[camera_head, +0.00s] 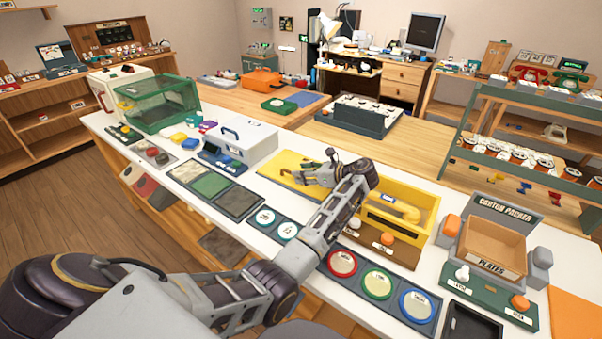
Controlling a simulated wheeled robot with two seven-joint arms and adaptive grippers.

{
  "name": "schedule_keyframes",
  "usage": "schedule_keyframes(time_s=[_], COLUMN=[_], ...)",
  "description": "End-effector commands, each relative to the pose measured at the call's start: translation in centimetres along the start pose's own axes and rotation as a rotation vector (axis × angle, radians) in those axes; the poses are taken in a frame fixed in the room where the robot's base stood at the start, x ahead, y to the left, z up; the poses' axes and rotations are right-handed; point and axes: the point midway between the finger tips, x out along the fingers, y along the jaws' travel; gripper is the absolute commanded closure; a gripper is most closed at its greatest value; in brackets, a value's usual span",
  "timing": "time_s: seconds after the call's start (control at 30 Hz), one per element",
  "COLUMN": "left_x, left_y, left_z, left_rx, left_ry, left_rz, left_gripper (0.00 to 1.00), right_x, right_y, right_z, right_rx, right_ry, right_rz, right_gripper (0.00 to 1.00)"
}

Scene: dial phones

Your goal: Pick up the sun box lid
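A flat yellow panel (284,166), which looks like the sun box lid, lies on the white counter. My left arm reaches across the counter from the lower left. My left gripper (325,166) is over the right end of the yellow panel, at the left side of the box. Its fingers are small and dark, so I cannot tell whether they touch the panel or grip anything. My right gripper is out of view.
A white case (240,145) with a handle and a green clear box (158,104) stand to the left. Three coloured round plates (377,284) lie in front of the yellow box. A carton packer (493,245) stands to the right, with a dark tray (471,325) near the front edge.

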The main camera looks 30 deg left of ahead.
Motion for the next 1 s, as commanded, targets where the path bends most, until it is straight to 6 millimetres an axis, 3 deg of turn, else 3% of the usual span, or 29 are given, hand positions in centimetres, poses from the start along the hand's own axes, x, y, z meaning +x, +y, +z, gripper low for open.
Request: schedule_keyframes(time_s=[0.4,0.93,1.0], left_x=[4.2,4.5,4.5], left_y=[0.0,0.0,0.0], left_z=[-0.1,0.0,0.0], left_rx=[0.001,0.0,0.0], left_ry=[-0.001,-0.001,-0.001], left_rz=[0.0,0.0,0.0], left_gripper=[0.63,0.63,0.72], right_x=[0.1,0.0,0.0], right_y=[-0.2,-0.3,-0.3], right_z=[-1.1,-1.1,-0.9], right_rx=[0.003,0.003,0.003], right_ry=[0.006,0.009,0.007], right_rz=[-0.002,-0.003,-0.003], right_gripper=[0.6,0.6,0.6])
